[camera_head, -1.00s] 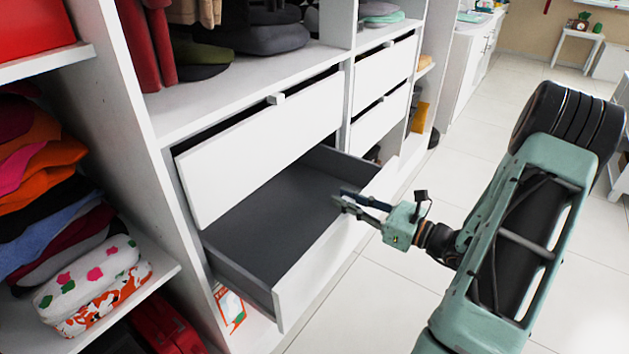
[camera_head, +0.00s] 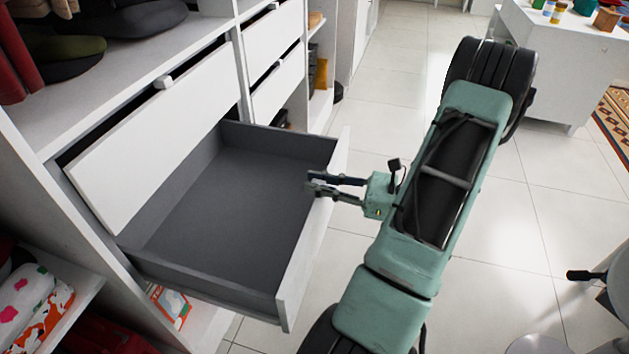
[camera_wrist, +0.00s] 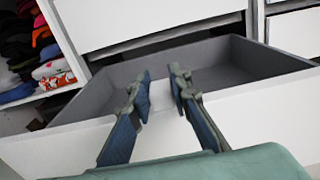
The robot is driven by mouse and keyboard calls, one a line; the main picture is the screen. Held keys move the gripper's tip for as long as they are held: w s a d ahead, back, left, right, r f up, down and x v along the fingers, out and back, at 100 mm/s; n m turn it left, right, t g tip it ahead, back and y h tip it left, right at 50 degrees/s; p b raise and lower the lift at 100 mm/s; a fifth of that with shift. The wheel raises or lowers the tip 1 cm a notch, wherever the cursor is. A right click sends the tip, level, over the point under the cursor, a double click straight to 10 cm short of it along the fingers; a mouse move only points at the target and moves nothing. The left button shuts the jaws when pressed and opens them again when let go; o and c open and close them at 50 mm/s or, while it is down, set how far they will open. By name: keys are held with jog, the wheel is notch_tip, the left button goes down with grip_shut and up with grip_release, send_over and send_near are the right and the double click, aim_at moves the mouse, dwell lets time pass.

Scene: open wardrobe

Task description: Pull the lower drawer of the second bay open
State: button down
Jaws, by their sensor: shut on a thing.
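The lower drawer (camera_head: 225,205) of the bay is pulled well out, and its grey inside is empty. Its white front panel (camera_head: 304,255) faces my arm; it also shows in the wrist view (camera_wrist: 265,115).
Another bay with white drawers (camera_head: 275,65) stands to the right. Shelves with folded clothes (camera_head: 35,305) are at the lower left. A white table (camera_head: 560,65) stands at the back right, and a stool-like object (camera_head: 600,285) at the right edge. The tiled floor between is clear.

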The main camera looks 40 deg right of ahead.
jog(key=c, duration=1.8)
grip_release()
jog(key=shift+o, duration=0.2)
jog(key=v, duration=1.2)
